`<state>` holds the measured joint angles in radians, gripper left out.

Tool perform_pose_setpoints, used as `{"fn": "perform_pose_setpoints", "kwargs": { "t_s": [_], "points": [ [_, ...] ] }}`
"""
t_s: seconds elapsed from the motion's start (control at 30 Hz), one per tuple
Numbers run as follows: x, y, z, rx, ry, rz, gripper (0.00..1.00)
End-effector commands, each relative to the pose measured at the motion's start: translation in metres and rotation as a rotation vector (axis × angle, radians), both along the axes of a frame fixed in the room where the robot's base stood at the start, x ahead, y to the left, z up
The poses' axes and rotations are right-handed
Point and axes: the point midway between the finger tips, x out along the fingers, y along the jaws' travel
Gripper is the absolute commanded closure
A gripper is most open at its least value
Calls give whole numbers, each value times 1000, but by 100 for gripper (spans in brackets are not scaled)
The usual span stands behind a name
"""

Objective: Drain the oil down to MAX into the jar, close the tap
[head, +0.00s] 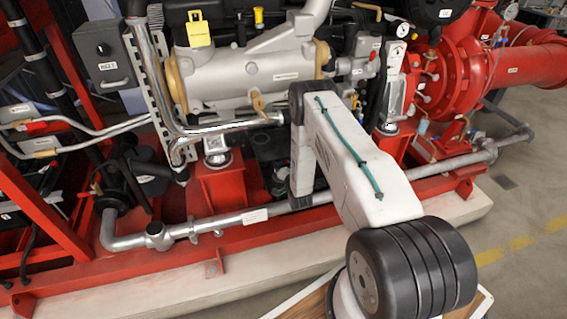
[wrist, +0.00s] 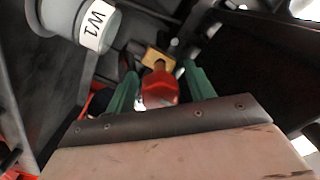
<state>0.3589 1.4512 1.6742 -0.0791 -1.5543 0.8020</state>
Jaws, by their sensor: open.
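In the wrist view, a red tap handle (wrist: 160,86) sits in front of a brass fitting (wrist: 154,57). My gripper (wrist: 159,72) has two green fingers, spread apart on the left and right of the red handle. Gaps show between the fingers and the handle, though I cannot tell how deep the handle lies between them. In the head view my gripper is hidden behind my white arm, which reaches in at the pump engine's lower side. I cannot make out the jar, the oil level or the MAX mark in either view.
A grey cylinder labelled W1 (wrist: 72,18) is close at the upper left of the wrist view. Dark walls flank the fingers. In the head view, a silver pipe (head: 225,222) runs along the red base frame (head: 270,233). Open floor (head: 525,225) lies at the right.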

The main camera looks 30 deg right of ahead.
Motion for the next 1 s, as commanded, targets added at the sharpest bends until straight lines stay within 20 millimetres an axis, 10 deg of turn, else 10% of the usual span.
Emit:
{"fn": "perform_pose_setpoints", "kwargs": {
  "t_s": [0.5,1.0],
  "points": [
    [-69,20,-1,2,2,0,47],
    [-72,20,0,0,1,0,47]
  ]
}}
